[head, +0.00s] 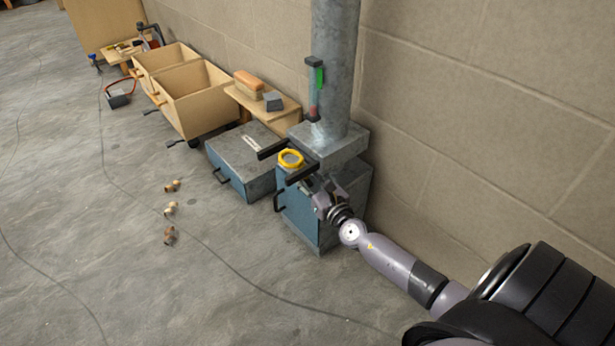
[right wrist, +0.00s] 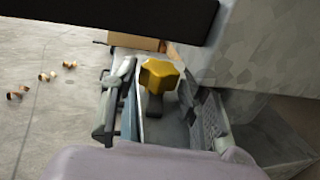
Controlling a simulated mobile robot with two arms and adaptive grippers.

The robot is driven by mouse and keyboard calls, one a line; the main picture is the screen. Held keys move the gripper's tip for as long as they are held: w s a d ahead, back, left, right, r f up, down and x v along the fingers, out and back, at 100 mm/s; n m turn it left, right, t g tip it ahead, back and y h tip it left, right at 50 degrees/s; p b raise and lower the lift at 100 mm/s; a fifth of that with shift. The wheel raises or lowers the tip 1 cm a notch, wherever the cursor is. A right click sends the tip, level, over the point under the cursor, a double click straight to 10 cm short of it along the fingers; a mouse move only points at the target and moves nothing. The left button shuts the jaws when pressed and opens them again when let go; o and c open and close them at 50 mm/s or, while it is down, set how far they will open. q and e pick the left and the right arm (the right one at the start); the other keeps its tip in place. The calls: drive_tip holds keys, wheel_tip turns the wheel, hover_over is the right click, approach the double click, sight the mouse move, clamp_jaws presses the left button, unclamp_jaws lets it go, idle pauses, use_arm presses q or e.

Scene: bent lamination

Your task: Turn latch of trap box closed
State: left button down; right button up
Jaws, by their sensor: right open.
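The trap box (head: 296,208) is a blue-fronted grey metal box under the vertical pipe, with a dark handle on its front. Its latch looks like a yellow knob (head: 291,158), which also shows upright in the right wrist view (right wrist: 160,73). My right gripper (head: 275,168) is open. In the head view its two black fingers lie on either side of the yellow knob; I cannot tell whether they touch it. One dark finger crosses the top of the right wrist view. My left gripper is not in view.
A second blue-grey box (head: 243,160) stands left of the trap box. Wooden drawers (head: 194,98) stand beyond. The galvanised pipe (head: 336,60) and block wall bound the right side. Several small brass fittings (head: 170,208) lie on open floor.

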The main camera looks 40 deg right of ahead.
drive_tip(key=shift+w, duration=0.15)
drive_tip(key=shift+c, duration=0.2)
drive_tip(key=c, duration=0.8)
drive_tip(key=shift+c, duration=0.2)
